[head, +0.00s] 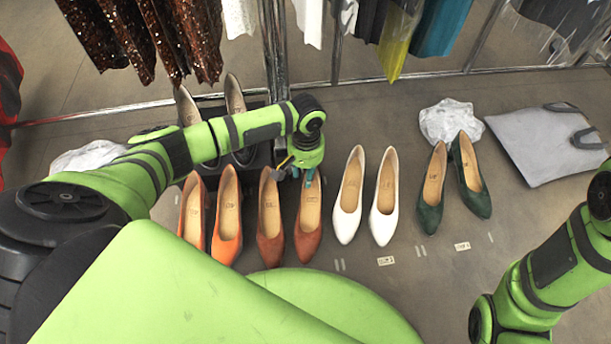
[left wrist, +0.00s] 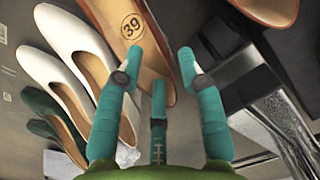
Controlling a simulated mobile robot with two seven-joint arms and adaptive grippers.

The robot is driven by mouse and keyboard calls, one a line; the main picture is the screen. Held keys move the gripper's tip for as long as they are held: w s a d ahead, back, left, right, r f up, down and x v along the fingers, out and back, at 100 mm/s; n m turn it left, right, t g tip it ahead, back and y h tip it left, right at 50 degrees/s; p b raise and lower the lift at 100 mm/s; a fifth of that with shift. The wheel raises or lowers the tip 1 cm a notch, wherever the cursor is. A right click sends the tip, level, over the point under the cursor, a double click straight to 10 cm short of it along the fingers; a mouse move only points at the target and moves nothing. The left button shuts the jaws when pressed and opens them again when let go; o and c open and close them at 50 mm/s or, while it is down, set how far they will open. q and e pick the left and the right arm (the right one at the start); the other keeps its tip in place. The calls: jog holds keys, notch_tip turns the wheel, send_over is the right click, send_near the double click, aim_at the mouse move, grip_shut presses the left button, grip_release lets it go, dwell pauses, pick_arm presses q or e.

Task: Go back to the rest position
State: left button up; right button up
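My left gripper (head: 308,174) is above the heel end of the right shoe of a rust-brown pair (head: 308,225). In the left wrist view its teal fingers (left wrist: 160,62) are spread apart with nothing held between them. The insole of a brown shoe marked 39 (left wrist: 130,30) lies beyond the fingers; I cannot tell whether they touch it. My right arm (head: 550,270) comes in at the right edge; its gripper is out of view.
An orange pair (head: 227,220), a white pair (head: 384,200) and a green pair (head: 430,200) stand in the row. A dark pair (head: 236,95) stands behind my left arm. A grey bag (head: 545,145) lies at right. Clothes hang from a metal rack (head: 275,40) behind.

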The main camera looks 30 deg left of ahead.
pick_arm(q)
notch_tip(320, 180, up, 10)
jog(key=shift+f, duration=0.25)
jog(key=shift+w, duration=0.15)
